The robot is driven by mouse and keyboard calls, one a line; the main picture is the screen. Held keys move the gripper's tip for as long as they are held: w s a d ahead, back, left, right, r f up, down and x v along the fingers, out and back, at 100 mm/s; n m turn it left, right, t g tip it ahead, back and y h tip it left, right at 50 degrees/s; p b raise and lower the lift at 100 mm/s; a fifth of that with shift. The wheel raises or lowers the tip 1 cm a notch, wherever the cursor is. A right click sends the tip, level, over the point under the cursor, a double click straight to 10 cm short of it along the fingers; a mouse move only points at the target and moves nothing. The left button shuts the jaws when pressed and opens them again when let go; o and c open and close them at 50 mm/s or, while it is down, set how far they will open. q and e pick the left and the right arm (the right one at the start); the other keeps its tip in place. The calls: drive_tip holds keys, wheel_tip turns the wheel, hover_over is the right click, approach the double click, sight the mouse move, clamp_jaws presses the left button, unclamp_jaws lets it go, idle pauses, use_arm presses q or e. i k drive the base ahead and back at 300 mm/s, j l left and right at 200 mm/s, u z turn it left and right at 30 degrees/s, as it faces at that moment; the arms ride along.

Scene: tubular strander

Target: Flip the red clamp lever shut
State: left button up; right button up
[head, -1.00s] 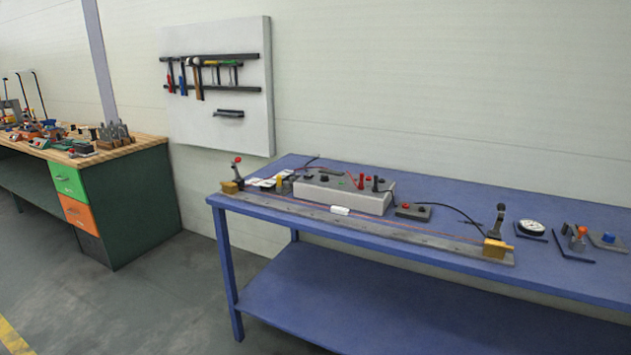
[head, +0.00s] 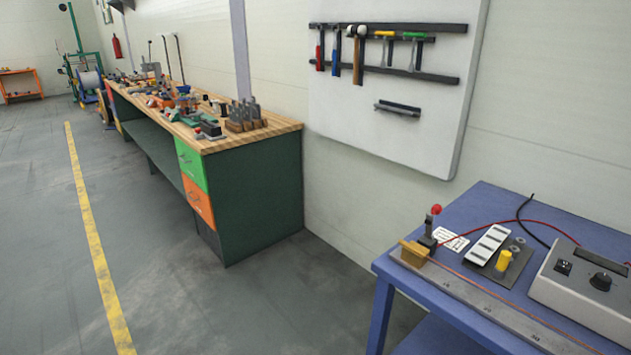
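The red clamp lever (head: 436,210) stands upright at the left end of the long metal rail, with a red ball on a dark arm. Its dark clamp base sits beside a brass-coloured block (head: 414,252) on the blue table (head: 480,203). A thin orange-red wire runs along the rail (head: 490,301) from the block. Neither of my grippers is in the head view.
A grey box with a black knob (head: 590,285) and a plate with a yellow post (head: 503,260) stand right of the lever. A wooden-topped bench (head: 270,128) stands left, a tool board (head: 390,110) hangs behind. Floor (head: 170,270) between bench and yellow line is clear.

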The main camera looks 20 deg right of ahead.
sight(436, 209)
drive_tip(key=i+u, duration=0.4)
drive_tip(key=i, duration=1.05)
drive_tip(key=i+l+z, duration=0.1)
drive_tip(key=i+z, duration=0.85)
drive_tip(key=i+j+z, duration=0.25)
drive_tip(key=z, duration=0.2)
drive_tip(key=i+l+z, duration=0.1)
drive_tip(key=z, duration=0.4)
drive_tip(key=i+z, duration=0.25)
drive_tip(key=z, duration=0.2)
drive_tip(key=i+j+z, duration=0.1)
drive_tip(key=z, duration=0.4)
drive_tip(key=i+j+z, duration=0.1)
drive_tip(key=z, duration=0.35)
drive_tip(key=i+j+z, duration=0.25)
drive_tip(key=z, duration=0.25)
drive_tip(key=i+j+z, duration=0.1)
drive_tip(key=z, duration=0.4)
drive_tip(key=i+j+z, duration=0.2)
drive_tip(key=z, duration=0.3)
drive_tip(key=i+j+z, duration=0.25)
drive_tip(key=z, duration=0.25)
drive_tip(key=i+j+z, duration=0.1)
drive_tip(key=j+z, duration=0.4)
